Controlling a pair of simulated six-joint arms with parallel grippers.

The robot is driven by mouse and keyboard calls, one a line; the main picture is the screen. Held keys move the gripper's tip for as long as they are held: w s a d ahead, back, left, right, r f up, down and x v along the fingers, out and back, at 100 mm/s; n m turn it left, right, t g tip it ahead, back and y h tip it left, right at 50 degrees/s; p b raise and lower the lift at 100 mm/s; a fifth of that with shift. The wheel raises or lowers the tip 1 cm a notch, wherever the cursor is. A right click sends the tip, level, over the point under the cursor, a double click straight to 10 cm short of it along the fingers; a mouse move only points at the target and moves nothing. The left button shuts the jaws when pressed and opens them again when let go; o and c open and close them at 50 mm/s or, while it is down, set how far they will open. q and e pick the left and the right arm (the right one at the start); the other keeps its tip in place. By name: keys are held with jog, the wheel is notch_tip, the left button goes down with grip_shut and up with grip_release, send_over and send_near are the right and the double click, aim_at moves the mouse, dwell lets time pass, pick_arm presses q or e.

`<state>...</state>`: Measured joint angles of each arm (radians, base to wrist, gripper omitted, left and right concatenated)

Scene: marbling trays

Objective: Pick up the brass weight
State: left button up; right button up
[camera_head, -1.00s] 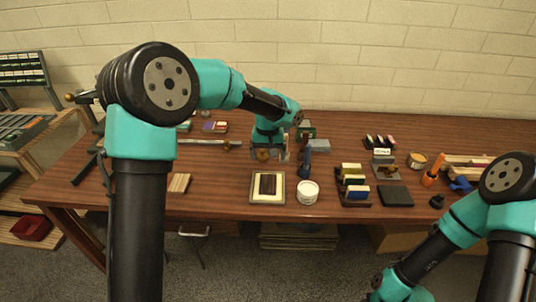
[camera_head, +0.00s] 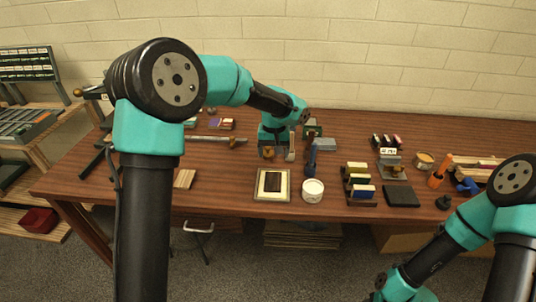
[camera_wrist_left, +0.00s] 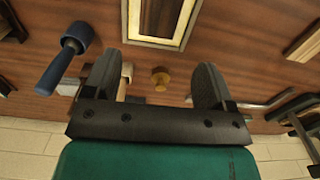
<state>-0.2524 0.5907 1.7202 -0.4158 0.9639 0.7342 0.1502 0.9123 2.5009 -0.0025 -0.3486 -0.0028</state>
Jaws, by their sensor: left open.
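The brass weight (camera_head: 268,153) is a small yellow-gold round piece with a knob, standing on the brown table in the head view. In the left wrist view the brass weight (camera_wrist_left: 160,78) lies between my two dark fingers, with bare table around it and a gap to each finger. My left gripper (camera_wrist_left: 158,66) is open and empty, pointing down at the table. In the head view my left gripper (camera_head: 280,153) is at the weight, partly hidden by its own wrist. My right arm shows at the lower right, but its gripper is out of frame.
A blue-handled tool (camera_wrist_left: 62,62) and a pale-headed tool (camera_wrist_left: 125,78) lie close beside the gripper. A framed tray (camera_head: 286,196) and a white tub (camera_head: 312,190) stand in front. A long metal bar (camera_head: 205,139) lies left. The table's left front is mostly clear.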

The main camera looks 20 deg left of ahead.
pick_arm(q)
jog(key=w+a+r+m+y, duration=0.1)
jog(key=w+m, duration=0.5)
jog(key=m, duration=0.7)
jog(key=w+a+r+m+t+y, duration=0.1)
jog(key=w+r+m, duration=0.2)
jog(key=m, duration=1.1)
jog(key=w, duration=0.3)
jog(key=shift+w+a+t+y, duration=0.15)
jog(key=shift+t+y, duration=0.15)
jog(key=shift+y, duration=0.1)
jog(key=shift+f, duration=0.1)
send_over(271, 153)
jog(key=f, duration=1.1)
jog(key=shift+s+f, duration=0.2)
jog(key=shift+f, duration=0.15)
